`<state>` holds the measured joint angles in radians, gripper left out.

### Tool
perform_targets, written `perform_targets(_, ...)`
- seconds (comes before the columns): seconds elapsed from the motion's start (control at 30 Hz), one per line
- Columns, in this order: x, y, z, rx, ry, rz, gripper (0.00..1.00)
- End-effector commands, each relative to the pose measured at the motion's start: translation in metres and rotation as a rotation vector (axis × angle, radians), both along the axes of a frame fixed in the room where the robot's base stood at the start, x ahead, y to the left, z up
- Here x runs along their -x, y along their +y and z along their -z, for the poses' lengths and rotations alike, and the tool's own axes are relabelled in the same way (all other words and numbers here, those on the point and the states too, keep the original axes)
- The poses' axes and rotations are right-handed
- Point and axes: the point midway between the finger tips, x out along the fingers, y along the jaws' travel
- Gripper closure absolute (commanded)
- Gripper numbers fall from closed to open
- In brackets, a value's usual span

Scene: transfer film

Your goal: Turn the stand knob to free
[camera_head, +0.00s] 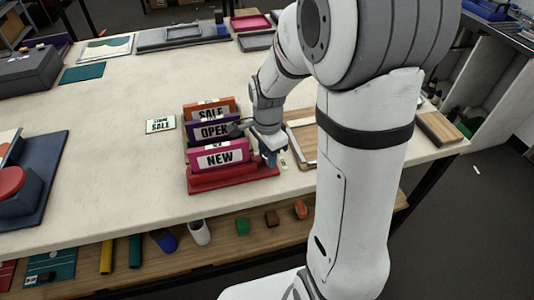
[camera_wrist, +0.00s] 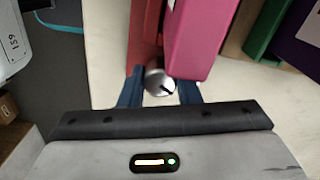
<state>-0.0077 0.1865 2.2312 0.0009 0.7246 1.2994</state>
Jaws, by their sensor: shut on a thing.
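The red stand (camera_head: 235,181) sits near the front edge of the white table, with a pink NEW sign (camera_head: 220,158), a purple OPEN sign (camera_head: 212,131) and an orange SALE sign (camera_head: 211,110) upright in a row. In the wrist view, the round silver knob (camera_wrist: 159,80) with a dark mark on its face is at the end of the red stand (camera_wrist: 145,30), beside the pink sign (camera_wrist: 201,38). My gripper (camera_wrist: 160,93) is shut on the knob, one blue finger on each side. In the head view, my gripper (camera_head: 268,157) is at the stand's right end; the knob is hidden there.
A small STAND SALE card (camera_head: 160,125) lies left of the signs. A wooden-framed tray (camera_head: 303,140) lies just right of my gripper, partly behind my arm. A blue tray with a red round part (camera_head: 12,180) is at far left. The table between is clear.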

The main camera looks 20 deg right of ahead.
Motion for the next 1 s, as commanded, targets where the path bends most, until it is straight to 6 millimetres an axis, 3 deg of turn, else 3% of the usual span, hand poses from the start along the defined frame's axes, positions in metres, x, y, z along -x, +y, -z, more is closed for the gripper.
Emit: perform_targets(1.0,-0.0012,-0.0026,-0.0007,0.003,-0.003,-0.503,0.93)
